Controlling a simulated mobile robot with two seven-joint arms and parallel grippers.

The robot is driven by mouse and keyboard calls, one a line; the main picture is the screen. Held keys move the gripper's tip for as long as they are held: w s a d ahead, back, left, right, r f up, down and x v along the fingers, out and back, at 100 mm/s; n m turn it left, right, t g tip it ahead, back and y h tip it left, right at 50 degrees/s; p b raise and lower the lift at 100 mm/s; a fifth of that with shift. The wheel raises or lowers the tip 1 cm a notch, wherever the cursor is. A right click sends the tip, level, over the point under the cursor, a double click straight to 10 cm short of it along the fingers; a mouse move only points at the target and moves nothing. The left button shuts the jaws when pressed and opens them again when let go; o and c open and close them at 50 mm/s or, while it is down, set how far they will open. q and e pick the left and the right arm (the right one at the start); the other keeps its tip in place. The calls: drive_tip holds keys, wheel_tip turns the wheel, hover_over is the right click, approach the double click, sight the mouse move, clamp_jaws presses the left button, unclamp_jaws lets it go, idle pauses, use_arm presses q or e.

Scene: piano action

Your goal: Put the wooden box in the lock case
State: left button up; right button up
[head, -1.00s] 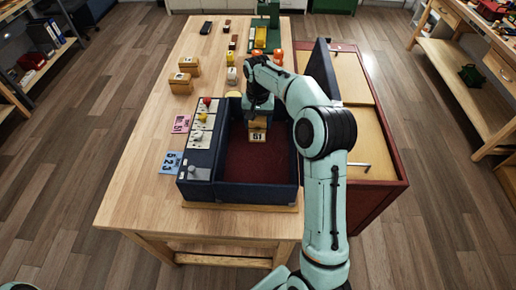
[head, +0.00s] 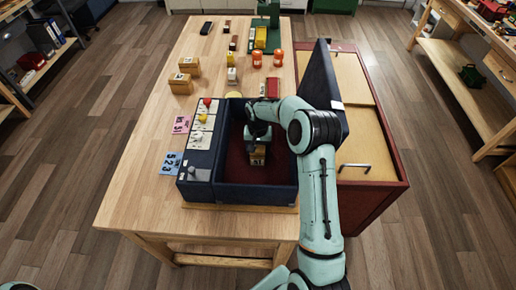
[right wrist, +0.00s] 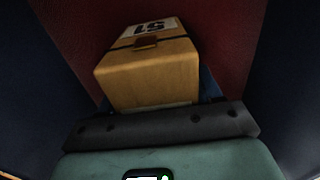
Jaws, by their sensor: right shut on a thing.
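The lock case (head: 204,167) is a dark blue open box with a dark red lining on the near part of the table. Its lid (head: 325,78) stands raised at the right. My right gripper (head: 257,141) reaches down inside the case and is shut on the wooden box (head: 258,160). The wooden box also shows in the right wrist view (right wrist: 150,76), with a dark band, a small clasp and a label reading 51. The red lining lies behind it. I cannot tell whether the box touches the floor of the case. My left gripper is not in view.
The case's left panel carries red, yellow and white knobs. A pink card (head: 181,124) and a blue card (head: 171,163) lie left of it. Other wooden boxes (head: 181,83) and orange cylinders (head: 278,57) stand farther back. A red cabinet (head: 383,203) adjoins on the right.

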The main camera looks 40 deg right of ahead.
drive_tip(key=shift+f, duration=0.15)
drive_tip(key=o, duration=1.2)
wheel_tip(320, 180, up, 12)
drive_tip(key=shift+r, duration=0.25)
